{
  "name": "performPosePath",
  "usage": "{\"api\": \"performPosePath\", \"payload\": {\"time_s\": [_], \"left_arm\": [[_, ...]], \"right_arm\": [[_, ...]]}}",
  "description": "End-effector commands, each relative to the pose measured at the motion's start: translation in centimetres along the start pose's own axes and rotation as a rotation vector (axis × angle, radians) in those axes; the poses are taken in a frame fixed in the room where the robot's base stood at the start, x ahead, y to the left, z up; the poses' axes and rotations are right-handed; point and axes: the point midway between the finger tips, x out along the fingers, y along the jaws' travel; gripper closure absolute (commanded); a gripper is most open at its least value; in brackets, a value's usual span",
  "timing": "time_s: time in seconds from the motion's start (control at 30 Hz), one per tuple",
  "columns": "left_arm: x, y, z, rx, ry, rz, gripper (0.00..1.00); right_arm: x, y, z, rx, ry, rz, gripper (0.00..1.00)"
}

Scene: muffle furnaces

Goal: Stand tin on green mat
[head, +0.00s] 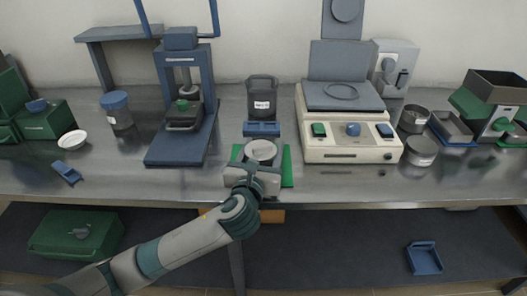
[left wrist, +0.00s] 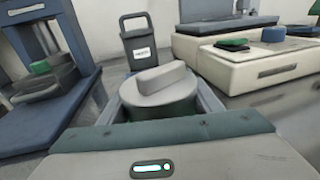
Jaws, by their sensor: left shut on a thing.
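A round grey metal tin (head: 261,150) with a raised bar on its lid shows at the front middle of the bench. It also shows in the left wrist view (left wrist: 160,95), upright between the two fingers. My left gripper (head: 259,160) is shut on the tin, reaching in from the front. The green mat (head: 287,172) lies on the bench under and around the tin in the head view. The tin's base is hidden by my gripper, so I cannot tell whether it touches the mat. My right gripper is not in view.
A dark handled container (head: 262,98) stands behind the tin, with a blue block (head: 262,129) in front of it. A blue press (head: 182,110) is to the left, a cream balance (head: 350,140) to the right. Two other round tins (head: 421,151) stand further right. Bench left of the press is partly clear.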

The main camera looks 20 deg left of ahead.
Motion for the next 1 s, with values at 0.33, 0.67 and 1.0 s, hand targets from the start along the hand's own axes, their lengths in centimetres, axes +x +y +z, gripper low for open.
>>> {"api": "performPosePath", "payload": {"time_s": [0.33,0.67,1.0], "left_arm": [[0.03,-0.01,-0.49,-0.001,-0.002,0.000,0.68],[0.03,-0.01,-0.76,-0.001,0.000,0.000,0.23],[-0.20,-0.02,-0.51,0.000,-0.001,-0.001,0.23]], "right_arm": [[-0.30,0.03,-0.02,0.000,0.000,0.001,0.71],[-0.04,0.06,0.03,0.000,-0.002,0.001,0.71],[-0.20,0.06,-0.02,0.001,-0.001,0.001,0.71]]}}
